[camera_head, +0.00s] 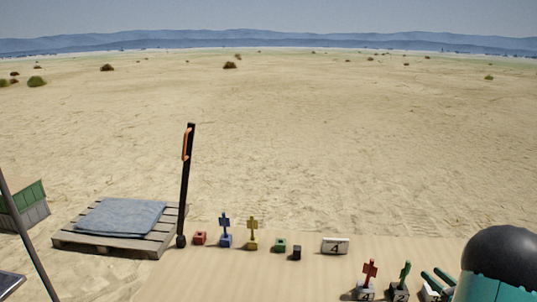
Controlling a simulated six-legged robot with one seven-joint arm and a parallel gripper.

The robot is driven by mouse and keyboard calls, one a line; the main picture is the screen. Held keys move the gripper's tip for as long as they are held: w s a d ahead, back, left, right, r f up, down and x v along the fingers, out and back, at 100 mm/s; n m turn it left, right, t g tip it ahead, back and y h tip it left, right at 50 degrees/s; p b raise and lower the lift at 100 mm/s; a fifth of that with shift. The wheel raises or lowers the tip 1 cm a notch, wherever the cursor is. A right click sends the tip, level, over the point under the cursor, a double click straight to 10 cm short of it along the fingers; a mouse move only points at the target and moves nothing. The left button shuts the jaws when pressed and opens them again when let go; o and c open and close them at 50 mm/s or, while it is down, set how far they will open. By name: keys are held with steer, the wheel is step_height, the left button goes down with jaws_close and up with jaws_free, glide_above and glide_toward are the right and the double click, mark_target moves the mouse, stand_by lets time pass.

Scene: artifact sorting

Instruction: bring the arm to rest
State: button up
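The rounded black and teal part at the lower right is a link of my arm. Two teal bars beside it look like the fingers of my gripper (439,279); they stand apart with a gap and nothing visible between them. The rest of the gripper is hidden behind the arm link. The fingers are right of a green marker (404,271) standing on a block with a "2". A red marker (370,270) stands at another numbered block to its left. A further pale block (432,293) is partly hidden below the fingers.
A black post (186,190) and pallet (100,244) are left. The table's front left is clear.

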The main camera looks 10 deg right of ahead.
steer(key=w+a+r+m+g+h, duration=0.1)
steer(key=w+a+r+m+h, duration=0.15)
steer(key=w+r+m, duration=0.2)
steer(key=w+a+r+m+h, duration=0.2)
steer(key=w+r+m+h, duration=0.1)
steer(key=r+m, duration=0.3)
steer(key=a+r+m+g+h, duration=0.25)
steer(key=a+r+m, duration=0.25)
steer(key=a+m, duration=0.3)
steer(key=s+a+f+m+g+y, duration=0.1)
steer(key=s+a+m+g+y, duration=0.4)
steer(key=s+a+m, duration=1.3)
steer(key=s+a+g, duration=0.3)
steer(key=s+a, duration=0.2)
steer(key=a, duration=0.4)
steer(key=shift+s+f, duration=0.15)
steer(key=shift+f, duration=0.1)
